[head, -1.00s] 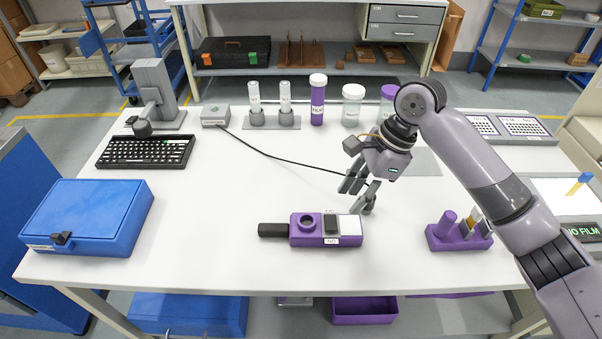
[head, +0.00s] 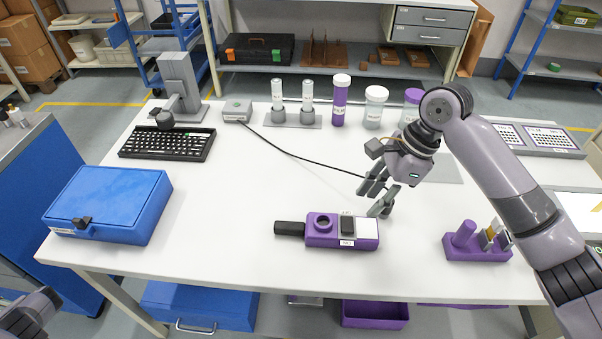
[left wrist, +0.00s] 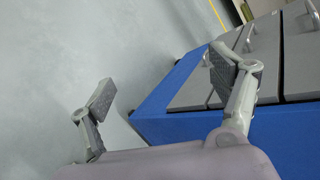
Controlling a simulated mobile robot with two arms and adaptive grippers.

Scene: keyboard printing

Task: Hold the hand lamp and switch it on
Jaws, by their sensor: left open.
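The hand lamp appears to be the purple device (head: 342,231) with a black handle pointing left, lying on the white table near its front edge. It has a round dark ring, a black part and a white panel on top; I cannot tell whether it is lit. My right gripper (head: 379,196) is open and empty, just above and behind the device's right end, apart from it. My left arm shows only partly at the bottom left corner of the head view. In the left wrist view my left gripper (left wrist: 165,88) is open and empty, away from the lamp.
A blue case (head: 108,205) and black keyboard (head: 167,144) occupy the table's left. A black cable (head: 300,158) runs from a grey box (head: 237,111) toward my right gripper. A purple holder (head: 477,248) stands right. A blue cabinet (left wrist: 185,118) is near my left gripper.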

